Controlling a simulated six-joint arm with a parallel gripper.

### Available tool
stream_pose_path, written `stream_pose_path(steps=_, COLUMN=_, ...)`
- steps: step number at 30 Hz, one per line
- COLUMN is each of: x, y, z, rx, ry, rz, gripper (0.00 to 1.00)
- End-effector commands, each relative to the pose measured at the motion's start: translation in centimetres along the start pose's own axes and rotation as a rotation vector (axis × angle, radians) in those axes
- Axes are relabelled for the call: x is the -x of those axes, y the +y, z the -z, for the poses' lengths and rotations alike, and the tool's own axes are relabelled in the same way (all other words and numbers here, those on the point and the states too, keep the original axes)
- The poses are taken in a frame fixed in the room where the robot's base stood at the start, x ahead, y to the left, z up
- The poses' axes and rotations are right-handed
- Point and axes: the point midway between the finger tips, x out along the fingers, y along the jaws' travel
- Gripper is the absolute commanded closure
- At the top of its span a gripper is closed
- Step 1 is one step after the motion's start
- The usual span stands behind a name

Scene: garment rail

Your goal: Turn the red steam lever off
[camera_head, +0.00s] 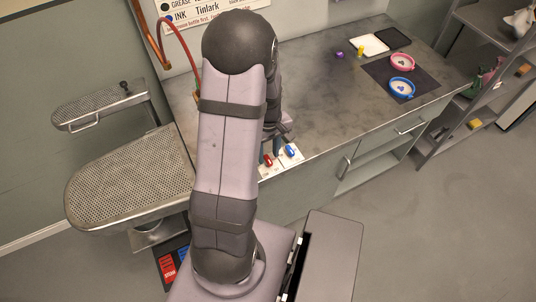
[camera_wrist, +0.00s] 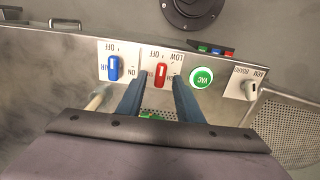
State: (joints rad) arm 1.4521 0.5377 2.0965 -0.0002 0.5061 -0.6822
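The red steam lever (camera_wrist: 161,74) stands on a white label plate on the front panel, with its handle upright in the wrist view. In the head view the red lever (camera_head: 267,160) shows just right of my arm. My gripper (camera_wrist: 156,83) is open and empty, its two blue fingers pointing at the panel. The fingertips lie to the left and right of the red lever; I cannot tell whether they touch it. The printed labels are upside down in the wrist view, and the fingers hide part of the plate. In the head view my arm hides most of the gripper.
A blue lever (camera_wrist: 113,68) is left of the red one, and a green VAC button (camera_wrist: 202,77) is right of it. A switch (camera_wrist: 249,88) sits further right. A perforated ironing board (camera_head: 130,185) stands left. The worktop (camera_head: 320,90) is mostly clear.

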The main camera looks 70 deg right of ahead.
Motion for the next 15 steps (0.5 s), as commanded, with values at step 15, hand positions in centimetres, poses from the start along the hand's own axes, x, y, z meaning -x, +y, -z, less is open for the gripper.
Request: stream_pose_path(steps=15, x=5.5, y=0.0, z=0.1, rx=0.001, ry=0.002, rz=-0.002, gripper=0.67)
